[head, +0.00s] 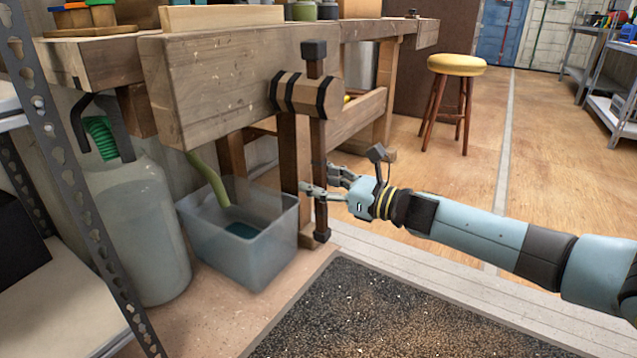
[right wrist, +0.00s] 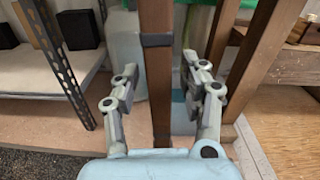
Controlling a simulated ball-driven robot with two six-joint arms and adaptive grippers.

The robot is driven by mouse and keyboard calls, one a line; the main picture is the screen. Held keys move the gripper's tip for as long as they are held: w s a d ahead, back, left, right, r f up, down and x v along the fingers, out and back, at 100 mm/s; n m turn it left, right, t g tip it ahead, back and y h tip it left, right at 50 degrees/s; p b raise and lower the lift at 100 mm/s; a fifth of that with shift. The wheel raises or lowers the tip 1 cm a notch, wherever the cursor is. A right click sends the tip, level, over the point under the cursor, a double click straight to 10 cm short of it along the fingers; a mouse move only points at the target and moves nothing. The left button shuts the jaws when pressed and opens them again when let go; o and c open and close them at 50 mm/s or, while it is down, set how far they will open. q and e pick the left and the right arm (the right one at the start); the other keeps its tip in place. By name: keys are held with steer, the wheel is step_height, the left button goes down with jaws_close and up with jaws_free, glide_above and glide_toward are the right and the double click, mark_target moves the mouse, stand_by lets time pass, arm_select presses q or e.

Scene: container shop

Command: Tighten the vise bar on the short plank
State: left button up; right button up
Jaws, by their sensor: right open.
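The vise bar (head: 318,150) is a dark wooden rod with black end caps. It hangs upright through the round wooden hub (head: 305,95) on the front of the thick vise jaw (head: 215,85). The pale short plank (head: 222,17) stands above the jaw's top edge; its lower part is hidden. My right gripper (head: 318,180) is at the lower half of the bar. In the right wrist view the bar (right wrist: 158,75) stands between the spread fingers of my right gripper (right wrist: 168,92), with gaps visible on both sides. My left gripper is not in view.
A translucent tub (head: 245,245) and a large jug (head: 140,235) stand on the floor under the workbench (head: 95,62). A metal shelf (head: 75,170) is at the left. A yellow stool (head: 456,65) stands farther back. A dark mat (head: 370,315) lies in front; open floor is to the right.

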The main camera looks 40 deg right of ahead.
jaws_close()
steer(key=shift+s+a, duration=0.1)
steer(key=shift+a, duration=0.05)
stand_by(0.4)
